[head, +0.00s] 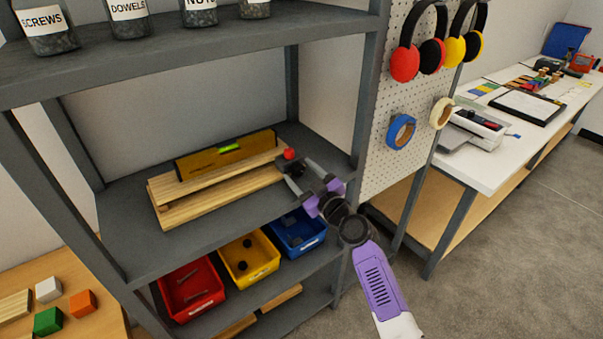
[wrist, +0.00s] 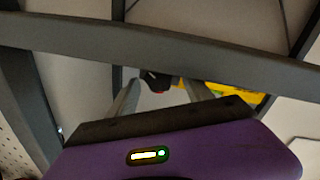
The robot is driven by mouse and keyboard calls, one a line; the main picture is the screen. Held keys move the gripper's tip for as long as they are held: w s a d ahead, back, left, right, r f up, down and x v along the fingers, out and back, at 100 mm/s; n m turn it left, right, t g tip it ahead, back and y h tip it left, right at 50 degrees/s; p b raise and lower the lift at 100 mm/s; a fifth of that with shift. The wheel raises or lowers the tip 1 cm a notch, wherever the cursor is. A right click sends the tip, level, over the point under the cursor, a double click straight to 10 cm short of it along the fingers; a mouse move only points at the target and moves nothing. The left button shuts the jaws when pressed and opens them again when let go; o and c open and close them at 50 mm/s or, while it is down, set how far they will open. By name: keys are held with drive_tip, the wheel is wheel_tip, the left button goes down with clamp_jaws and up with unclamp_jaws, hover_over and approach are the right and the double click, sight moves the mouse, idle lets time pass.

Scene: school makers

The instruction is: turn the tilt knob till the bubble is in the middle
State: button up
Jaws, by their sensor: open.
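A yellow spirit level (head: 225,156) with a green vial (head: 231,147) lies on wooden boards on the middle shelf. The bubble is too small to make out. A dark tilt knob with a red top (head: 290,154) sits at the right end of the level. My gripper (head: 298,171) is open, its two fingers reaching in from the right at the knob. In the wrist view the dark and red knob (wrist: 157,83) shows between the fingertips, with a gap to each finger. Part of the yellow level (wrist: 228,92) shows to its right. I cannot tell whether a finger touches the knob.
The upper shelf (head: 200,50) with labelled jars hangs above the level. A grey shelf post (head: 365,110) and a pegboard (head: 385,165) with tape rolls and ear muffs stand right of the knob. Red, yellow and blue bins (head: 190,290) sit on the shelf below.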

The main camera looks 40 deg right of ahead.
clamp_jaws()
drive_tip(key=m, duration=0.5)
drive_tip(key=shift+m, duration=0.3)
drive_tip(key=m, duration=0.6)
drive_tip(key=shift+d+g+y, duration=0.2)
drive_tip(key=shift+g+y, duration=0.2)
idle(0.4)
unclamp_jaws()
